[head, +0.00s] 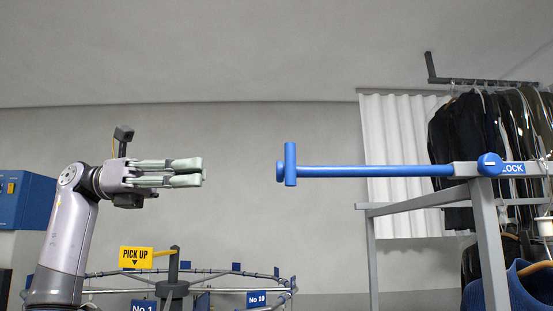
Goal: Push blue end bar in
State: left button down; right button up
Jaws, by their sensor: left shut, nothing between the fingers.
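The blue end bar (376,171) is a long horizontal blue rod sticking out to the left from a grey metal rack (487,235). Its left end carries a short upright blue crosspiece (290,164) with a small round knob on its left side. A round blue knob (489,164) and a blue label reading "LOCK", partly covered, sit where the rod meets the rack. My left gripper (203,173) is shut and empty, pointing right at about the rod's height. A clear gap separates its fingertips from the crosspiece. My right gripper is not in view.
Below my left gripper is a round carousel rail (110,273) with numbered blue tags and a yellow "PICK UP" sign (136,257). A blue box (25,200) is at the far left. Dark garments (465,130) hang at the right, beside a white curtain (392,130).

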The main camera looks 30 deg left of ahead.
aim_at(287, 163)
pick_arm(q)
jog(key=shift+t, duration=0.3)
jog(key=x, duration=0.4)
jog(key=s+p+x, duration=0.1)
jog(key=x, duration=0.7)
jog(key=shift+s+d+r, duration=0.1)
jog(key=shift+s+d, duration=0.2)
jog(key=shift+d, duration=0.3)
